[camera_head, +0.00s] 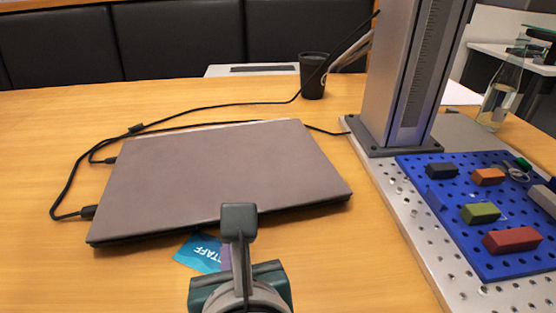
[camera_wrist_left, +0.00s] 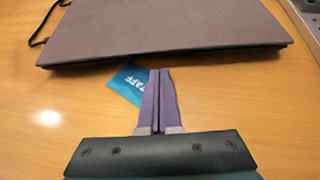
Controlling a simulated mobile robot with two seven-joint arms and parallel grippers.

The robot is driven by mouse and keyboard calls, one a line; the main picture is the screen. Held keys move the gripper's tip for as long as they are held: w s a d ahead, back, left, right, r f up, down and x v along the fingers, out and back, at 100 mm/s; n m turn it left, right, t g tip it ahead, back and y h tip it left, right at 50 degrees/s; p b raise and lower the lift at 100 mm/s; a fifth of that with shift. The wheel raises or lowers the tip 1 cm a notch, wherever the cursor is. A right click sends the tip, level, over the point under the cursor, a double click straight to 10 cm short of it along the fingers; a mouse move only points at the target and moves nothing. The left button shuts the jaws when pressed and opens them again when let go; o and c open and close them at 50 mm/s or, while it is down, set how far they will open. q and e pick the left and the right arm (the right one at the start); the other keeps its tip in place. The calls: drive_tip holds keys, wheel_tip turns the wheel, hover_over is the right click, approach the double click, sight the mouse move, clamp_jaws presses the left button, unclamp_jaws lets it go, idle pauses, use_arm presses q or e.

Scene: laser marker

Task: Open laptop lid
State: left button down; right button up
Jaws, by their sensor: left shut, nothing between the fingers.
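A grey laptop (camera_head: 215,172) lies with its lid shut on the wooden table, its front edge toward me. It also fills the top of the left wrist view (camera_wrist_left: 165,25). My left gripper (camera_head: 238,215) is in front of the laptop's front edge, near its middle in the head view. In the left wrist view its purple fingers (camera_wrist_left: 158,75) are shut with nothing between them, and their tips point at the front edge. A gap of table shows between tips and edge in that view. Whether they touch cannot be told from the head view. My right gripper is not in view.
A blue STAFF card (camera_head: 200,254) lies by the laptop's front edge. Black cables (camera_head: 72,185) run along its left and back. A metal column (camera_head: 400,75) and a blue perforated plate (camera_head: 465,235) with coloured blocks stand right. A black cup (camera_head: 313,75) stands behind.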

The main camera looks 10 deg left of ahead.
use_arm(q)
drive_tip(key=shift+w+a+p, duration=0.15)
drive_tip(key=shift+w+p, duration=0.15)
drive_tip(key=shift+w, duration=0.05)
idle(0.3)
drive_tip(key=shift+w+a, duration=0.1)
drive_tip(key=shift+w, duration=0.1)
idle(0.3)
drive_tip(key=shift+w+a, duration=0.4)
drive_tip(key=shift+w, duration=0.35)
drive_tip(key=shift+w+r+p, duration=0.1)
drive_tip(key=shift+p, duration=0.25)
idle(0.4)
drive_tip(key=shift+r, duration=0.15)
drive_tip(key=shift+w+a+r+p, duration=0.1)
drive_tip(key=shift+w+r+p, duration=0.1)
drive_tip(key=shift+r+p, duration=1.95)
drive_tip(key=shift+f+p, duration=0.1)
drive_tip(key=shift+p, duration=0.25)
